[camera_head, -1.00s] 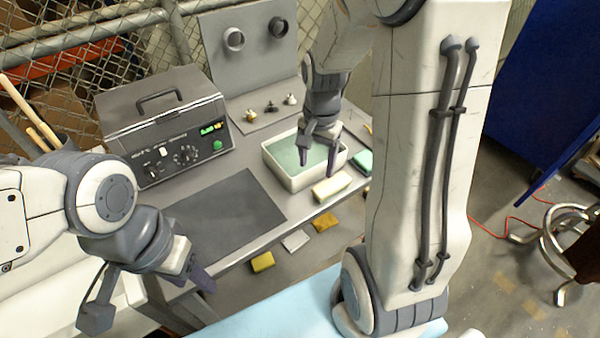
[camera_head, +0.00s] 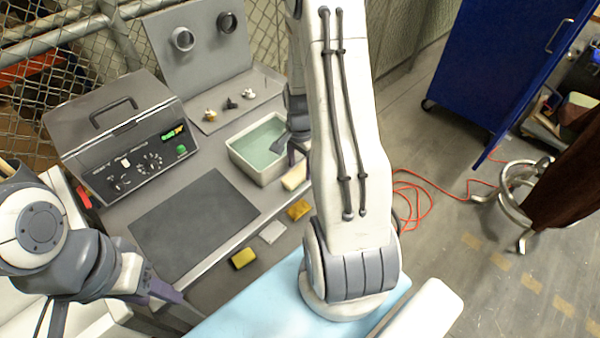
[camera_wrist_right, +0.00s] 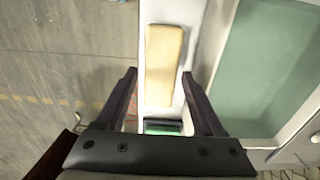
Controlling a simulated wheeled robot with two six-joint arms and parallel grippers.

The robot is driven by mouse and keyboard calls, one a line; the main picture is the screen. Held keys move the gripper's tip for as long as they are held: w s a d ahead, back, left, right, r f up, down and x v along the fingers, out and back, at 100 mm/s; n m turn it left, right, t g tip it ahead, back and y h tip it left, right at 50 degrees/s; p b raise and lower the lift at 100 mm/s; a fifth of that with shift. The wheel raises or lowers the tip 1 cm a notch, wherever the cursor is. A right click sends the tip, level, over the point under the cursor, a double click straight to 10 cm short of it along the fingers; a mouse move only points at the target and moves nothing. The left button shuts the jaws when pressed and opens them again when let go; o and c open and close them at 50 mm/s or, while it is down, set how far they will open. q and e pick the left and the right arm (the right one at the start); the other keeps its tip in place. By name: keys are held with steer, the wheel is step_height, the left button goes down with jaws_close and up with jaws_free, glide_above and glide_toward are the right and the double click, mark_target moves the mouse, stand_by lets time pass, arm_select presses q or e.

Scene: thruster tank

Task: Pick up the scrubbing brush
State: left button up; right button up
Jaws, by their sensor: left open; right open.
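A pale tan, wood-coloured block, apparently the scrubbing brush (camera_head: 295,176), lies on the bench beside the tank, partly hidden by my right arm. In the right wrist view the brush (camera_wrist_right: 164,62) lies lengthwise between and beyond the fingertips; no bristles show. My right gripper (camera_wrist_right: 158,76) is open and empty, its fingers either side of the brush's line; contact cannot be told. In the head view my right gripper (camera_head: 289,147) is mostly hidden behind its own arm, near the tank. My left gripper (camera_head: 188,308) is open and empty at the bench's front, far from the brush.
A white-walled tank (camera_head: 246,167) of greenish liquid stands beside the brush. A green block (camera_wrist_right: 162,127) lies between my right fingers' bases in the wrist view. A grey control box (camera_head: 120,140) and dark mat (camera_head: 192,222) are left. Several small pads lie below the bench edge.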

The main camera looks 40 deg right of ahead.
steer(key=shift+f, duration=1.35)
jaws_close()
steer(key=shift+r, duration=0.2)
steer(key=shift+r, duration=0.65)
step_height(320, 180, up, 3)
steer(key=shift+f+b, duration=0.15)
steer(key=shift+b, duration=0.3)
steer(key=s+d+r+b, duration=0.1)
steer(key=s+d+r, duration=0.4)
steer(key=s, duration=0.5)
steer(key=shift+s+d+r, duration=0.2)
steer(key=shift+r, duration=0.65)
